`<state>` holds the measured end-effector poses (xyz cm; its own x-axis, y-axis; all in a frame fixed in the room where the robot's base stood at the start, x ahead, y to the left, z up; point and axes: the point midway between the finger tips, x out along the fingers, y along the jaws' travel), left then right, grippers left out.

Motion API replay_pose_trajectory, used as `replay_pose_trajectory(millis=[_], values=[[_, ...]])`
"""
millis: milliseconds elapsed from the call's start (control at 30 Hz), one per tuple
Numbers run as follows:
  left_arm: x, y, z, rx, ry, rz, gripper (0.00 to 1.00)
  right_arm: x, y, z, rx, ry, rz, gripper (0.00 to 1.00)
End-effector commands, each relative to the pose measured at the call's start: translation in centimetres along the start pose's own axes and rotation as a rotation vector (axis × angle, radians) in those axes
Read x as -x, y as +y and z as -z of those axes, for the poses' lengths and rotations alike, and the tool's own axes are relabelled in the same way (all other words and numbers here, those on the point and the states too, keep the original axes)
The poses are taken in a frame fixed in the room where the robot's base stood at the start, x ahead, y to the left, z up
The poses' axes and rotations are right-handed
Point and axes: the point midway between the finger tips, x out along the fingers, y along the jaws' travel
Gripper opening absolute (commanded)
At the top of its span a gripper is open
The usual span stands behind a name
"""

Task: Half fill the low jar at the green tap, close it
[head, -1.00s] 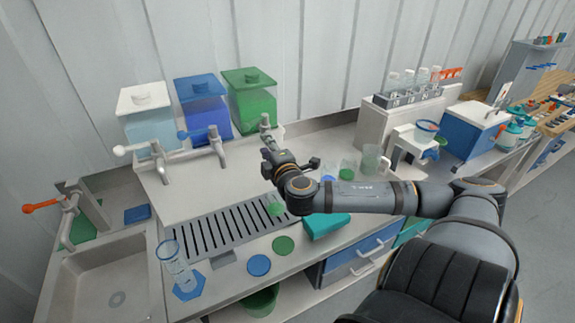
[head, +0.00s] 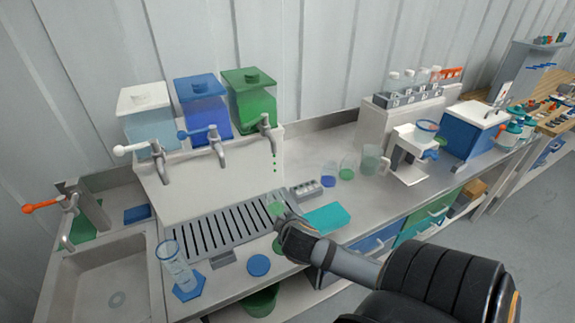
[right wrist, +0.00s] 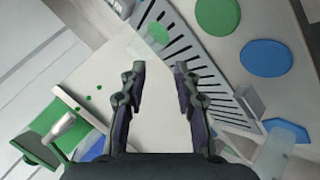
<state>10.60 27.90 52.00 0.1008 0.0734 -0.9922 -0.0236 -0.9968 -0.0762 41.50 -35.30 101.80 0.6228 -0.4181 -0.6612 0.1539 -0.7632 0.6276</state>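The low jar (head: 276,209) stands on the drip grating, below the green tap (head: 266,123), and shows green inside; its level is too small to judge. Green drops fall in a line beneath the tap's spout. In the right wrist view the jar (right wrist: 157,33) shows beyond my fingertips. My right gripper (right wrist: 158,72) is open and empty, apart from the jar; in the head view it (head: 284,222) is low, just in front of the grating. A flat green disc (right wrist: 217,14) lies on the counter, partly hidden by my gripper in the head view. My left gripper is not in view.
The drip grating (head: 196,235) lies before the taps. A blue disc (head: 259,265), a tall clear cylinder (head: 174,262) and a teal pad (head: 327,218) are nearby. A grey block (head: 306,188) and small glass vessels (head: 346,170) stand right. A sink (head: 112,290) is left.

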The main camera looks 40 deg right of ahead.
Motion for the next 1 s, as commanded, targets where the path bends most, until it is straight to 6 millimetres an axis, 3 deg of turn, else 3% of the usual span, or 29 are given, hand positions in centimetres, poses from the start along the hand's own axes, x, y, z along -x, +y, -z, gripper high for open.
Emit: replay_pose_trajectory(millis=[100, 300, 1000], values=[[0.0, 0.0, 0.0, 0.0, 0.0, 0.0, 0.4, 0.3, -1.8, -1.0, -0.046, -0.037, 0.054, 0.31], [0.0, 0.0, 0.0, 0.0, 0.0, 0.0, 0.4, 0.6, -3.4, -1.7, -0.083, -0.068, 0.1, 0.31], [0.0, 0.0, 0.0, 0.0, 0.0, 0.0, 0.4, 0.6, -3.5, -1.8, -0.085, -0.071, 0.104, 0.31]])
